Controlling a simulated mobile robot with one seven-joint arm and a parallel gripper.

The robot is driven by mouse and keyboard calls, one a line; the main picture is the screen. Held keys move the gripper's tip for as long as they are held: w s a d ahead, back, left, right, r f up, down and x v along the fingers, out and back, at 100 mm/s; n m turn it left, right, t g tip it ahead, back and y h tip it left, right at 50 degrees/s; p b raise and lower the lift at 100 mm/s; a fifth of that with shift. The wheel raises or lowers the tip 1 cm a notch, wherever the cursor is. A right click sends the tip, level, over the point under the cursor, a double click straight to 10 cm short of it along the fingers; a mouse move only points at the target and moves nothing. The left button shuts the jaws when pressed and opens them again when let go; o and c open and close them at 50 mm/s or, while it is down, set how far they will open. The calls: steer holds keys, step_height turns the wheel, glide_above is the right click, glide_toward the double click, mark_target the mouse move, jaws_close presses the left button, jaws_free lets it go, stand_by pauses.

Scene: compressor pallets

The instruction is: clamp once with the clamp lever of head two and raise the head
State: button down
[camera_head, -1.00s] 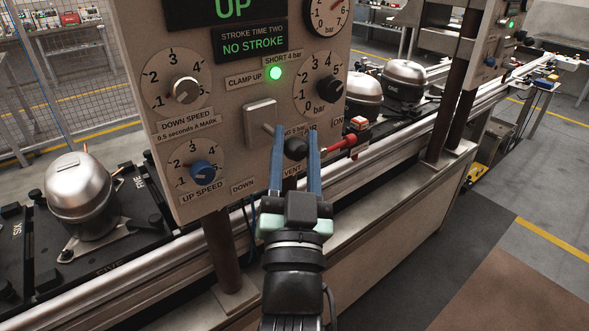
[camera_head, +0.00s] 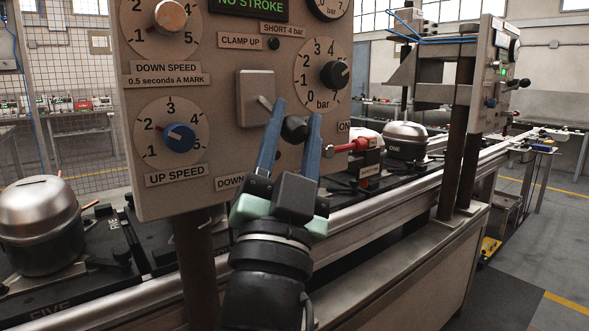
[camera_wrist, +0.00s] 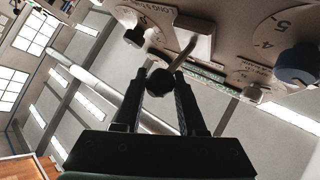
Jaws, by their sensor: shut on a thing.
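The clamp lever stands out from a beige plate (camera_head: 255,97) on the head's control panel (camera_head: 225,60); its shaft (camera_head: 265,103) ends in a black ball knob (camera_head: 294,130). My gripper (camera_head: 297,112) reaches up from below with its two blue fingers on either side of the knob, shut on it. The wrist view also shows the knob (camera_wrist: 159,82) between the dark fingers (camera_wrist: 159,73). The clamp-up lamp (camera_head: 274,43) is dark. The stroke display (camera_head: 250,6) reads NO STROKE; what is above it is cut off.
A red-handled valve (camera_head: 345,147) sits close right of my fingers. The blue up-speed dial (camera_head: 179,138) and black pressure dial (camera_head: 334,75) flank the lever. Compressors (camera_head: 40,222) (camera_head: 405,138) stand on the line on both sides. Another head (camera_head: 490,75) stands at the right.

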steer(key=shift+w+f+m+h+b, duration=0.25)
steer(key=shift+f+m+h+b, duration=0.35)
steer(key=shift+b, duration=0.6)
steer(key=shift+r+b, duration=0.1)
steer(key=shift+b, duration=0.3)
steer(key=c, duration=0.6)
jaws_free()
steer(key=shift+a, duration=0.1)
steer(key=shift+o, duration=0.5)
steer(key=shift+r, duration=0.1)
steer(key=b+v, duration=0.4)
steer(key=v, duration=0.9)
